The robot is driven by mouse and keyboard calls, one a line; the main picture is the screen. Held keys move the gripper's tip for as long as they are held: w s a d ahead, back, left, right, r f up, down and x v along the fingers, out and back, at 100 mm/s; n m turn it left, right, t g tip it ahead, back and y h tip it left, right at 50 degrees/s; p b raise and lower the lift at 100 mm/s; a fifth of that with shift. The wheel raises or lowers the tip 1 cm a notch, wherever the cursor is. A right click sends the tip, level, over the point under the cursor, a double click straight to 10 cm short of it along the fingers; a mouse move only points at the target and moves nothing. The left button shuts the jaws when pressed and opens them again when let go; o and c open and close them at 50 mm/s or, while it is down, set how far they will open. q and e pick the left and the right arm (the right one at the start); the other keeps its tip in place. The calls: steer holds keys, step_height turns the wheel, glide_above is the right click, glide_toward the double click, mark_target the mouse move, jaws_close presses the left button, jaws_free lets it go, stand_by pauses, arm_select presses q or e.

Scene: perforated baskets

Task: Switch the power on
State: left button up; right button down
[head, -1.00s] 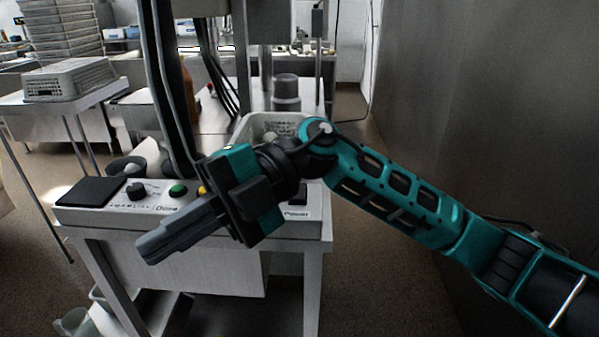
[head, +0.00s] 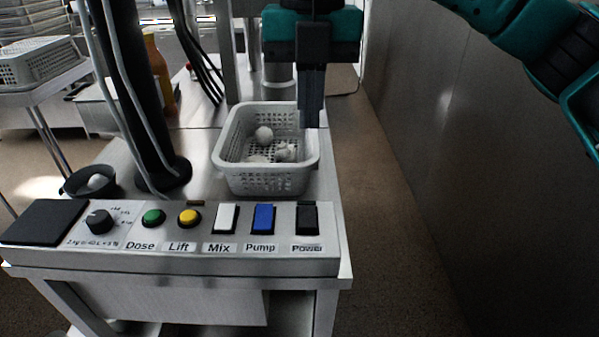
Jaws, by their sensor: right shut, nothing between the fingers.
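The black Power switch (head: 307,219) is the rightmost control on the sloped panel (head: 180,262), with the label "Power" below it. Whether it is on or off, I cannot tell. My right gripper (head: 311,122) points down above and behind the switch, in front of the right rim of the white basket in this view. It is shut and empty, apart from the switch. My left gripper is not in view.
Left of the switch are the blue Pump switch (head: 263,218), white Mix switch (head: 225,218), yellow Lift button (head: 189,217), green Dose button (head: 153,217) and a black knob (head: 99,221). A perforated white basket (head: 268,182) with pale lumps stands behind the panel.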

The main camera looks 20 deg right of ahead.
mark_target(308, 210)
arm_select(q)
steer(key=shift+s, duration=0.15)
arm_select(e)
step_height(308, 210, down, 14)
steer(key=shift+r, duration=0.1)
stand_by(0.6)
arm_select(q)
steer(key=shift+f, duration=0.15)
